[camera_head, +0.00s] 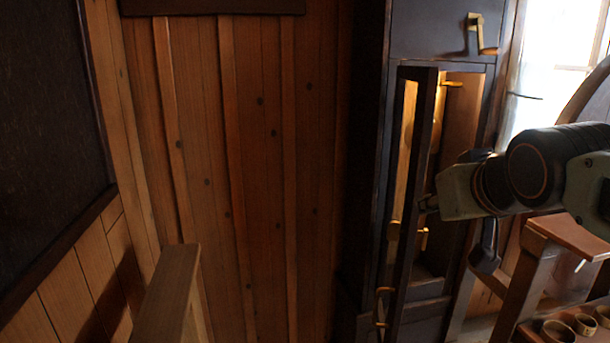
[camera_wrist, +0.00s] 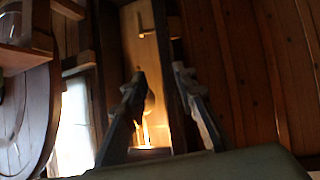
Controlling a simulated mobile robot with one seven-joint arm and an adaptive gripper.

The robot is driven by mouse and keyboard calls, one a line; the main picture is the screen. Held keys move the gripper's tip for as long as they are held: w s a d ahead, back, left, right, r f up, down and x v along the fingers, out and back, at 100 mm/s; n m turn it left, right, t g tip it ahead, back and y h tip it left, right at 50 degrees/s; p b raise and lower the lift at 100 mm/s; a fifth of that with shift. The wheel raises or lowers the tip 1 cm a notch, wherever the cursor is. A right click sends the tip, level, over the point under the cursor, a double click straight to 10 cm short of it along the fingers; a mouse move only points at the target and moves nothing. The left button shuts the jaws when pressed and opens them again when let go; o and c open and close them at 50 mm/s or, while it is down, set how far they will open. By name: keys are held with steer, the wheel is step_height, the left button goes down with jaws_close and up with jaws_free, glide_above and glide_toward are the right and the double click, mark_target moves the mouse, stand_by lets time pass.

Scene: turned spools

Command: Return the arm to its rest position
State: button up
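My arm reaches in from the right of the head view. My gripper (camera_head: 430,204) is at the edge of a narrow, dark-framed cabinet door (camera_head: 416,170), which stands ajar. Whether it touches the door cannot be told. In the wrist view my gripper (camera_wrist: 160,84) shows two dark fingers spread apart. The door's dark frame (camera_wrist: 168,50) and the lit cabinet inside (camera_wrist: 140,45) show behind and between them. I see nothing held.
The tall dark cabinet (camera_head: 430,30) has brass handles (camera_head: 384,292). A wooden stand (camera_head: 545,240) and a tray with several small cups (camera_head: 583,325) are at lower right. A bright window (camera_head: 550,60) is behind. A plank wall (camera_head: 240,170) fills the middle.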

steer(key=s+a+f+g, duration=0.3)
steer(key=s+a+f, duration=0.1)
steer(key=s+f, duration=0.35)
steer(key=s+a+f+g, duration=0.2)
steer(key=s+a+f, duration=0.3)
steer(key=s+f, duration=0.3)
step_height(320, 180, up, 15)
steer(key=p, duration=1.6)
steer(key=shift+a+m+g+y, duration=0.15)
steer(key=shift+m+g+y, duration=0.15)
steer(key=shift+g+y, duration=0.1)
